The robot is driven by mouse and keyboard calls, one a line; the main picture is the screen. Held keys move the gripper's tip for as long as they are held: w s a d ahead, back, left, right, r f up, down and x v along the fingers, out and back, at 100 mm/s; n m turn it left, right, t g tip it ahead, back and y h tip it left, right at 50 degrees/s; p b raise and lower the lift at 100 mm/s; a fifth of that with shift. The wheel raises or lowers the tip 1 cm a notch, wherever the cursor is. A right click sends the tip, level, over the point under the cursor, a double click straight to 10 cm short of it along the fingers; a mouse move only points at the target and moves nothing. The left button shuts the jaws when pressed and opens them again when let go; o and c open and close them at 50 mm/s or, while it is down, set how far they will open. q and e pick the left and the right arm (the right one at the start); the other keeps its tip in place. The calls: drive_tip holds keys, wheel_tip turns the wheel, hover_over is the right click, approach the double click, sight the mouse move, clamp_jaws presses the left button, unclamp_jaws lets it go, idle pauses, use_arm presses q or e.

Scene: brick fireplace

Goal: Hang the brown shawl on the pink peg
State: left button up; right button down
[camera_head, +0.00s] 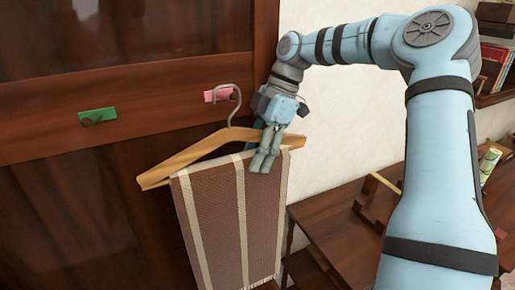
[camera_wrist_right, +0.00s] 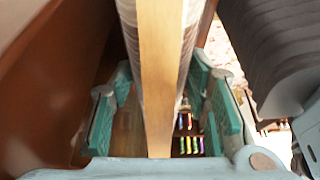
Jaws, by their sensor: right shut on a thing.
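The brown shawl (camera_head: 215,215), with pale stripes, hangs over a wooden hanger (camera_head: 190,154) with a metal hook (camera_head: 233,103). My right gripper (camera_head: 265,157) is shut on the right arm of the hanger, near the shawl's top edge. In the right wrist view the hanger's wooden bar (camera_wrist_right: 155,75) runs between the two teal fingers (camera_wrist_right: 165,115). The pink peg (camera_head: 216,95) is on the dark wooden rail. The hook overlaps it in the head view; I cannot tell whether the hook is over the peg or only in front. My left gripper is not in view.
A green peg (camera_head: 97,116) is on the same rail (camera_head: 150,97), to the left. A dark wooden table (camera_head: 345,235) stands low at the right, below my right arm. A shelf with books (camera_head: 493,65) is on the pale wall at the upper right.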

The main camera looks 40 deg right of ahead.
drive_tip(key=c, duration=1)
unclamp_jaws()
drive_tip(key=shift+c, duration=0.2)
drive_tip(key=shift+o, duration=1.1)
drive_tip(key=shift+s+a, duration=0.1)
drive_tip(key=shift+s+a+r, duration=0.1)
drive_tip(key=v, duration=1.2)
drive_tip(key=shift+s, duration=0.3)
drive_tip(key=shift+r, duration=0.15)
